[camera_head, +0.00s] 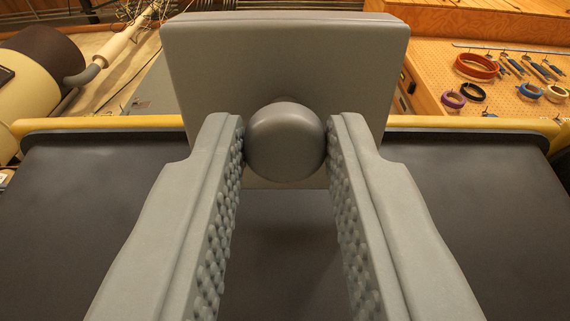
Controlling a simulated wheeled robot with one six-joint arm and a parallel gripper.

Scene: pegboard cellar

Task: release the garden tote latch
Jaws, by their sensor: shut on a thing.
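The latch is a grey plate (285,60) with a round grey knob (286,142) on its front, in the upper middle of the view. It stands upright at the edge of the dark garden tote (90,200), whose lid has a yellow rim (440,124). My gripper (286,145) reaches forward over the tote, one finger on each side of the knob. The fingertips touch the knob's left and right sides, so the gripper is shut on it. The plate hides the part of the tote rim behind it.
A wooden pegboard (500,80) with tape rolls and small tools is at the upper right. A cream and brown cylinder (35,75) with a pipe is at the upper left. Loose wires (135,15) hang near the top left. The tote top beside my fingers is clear.

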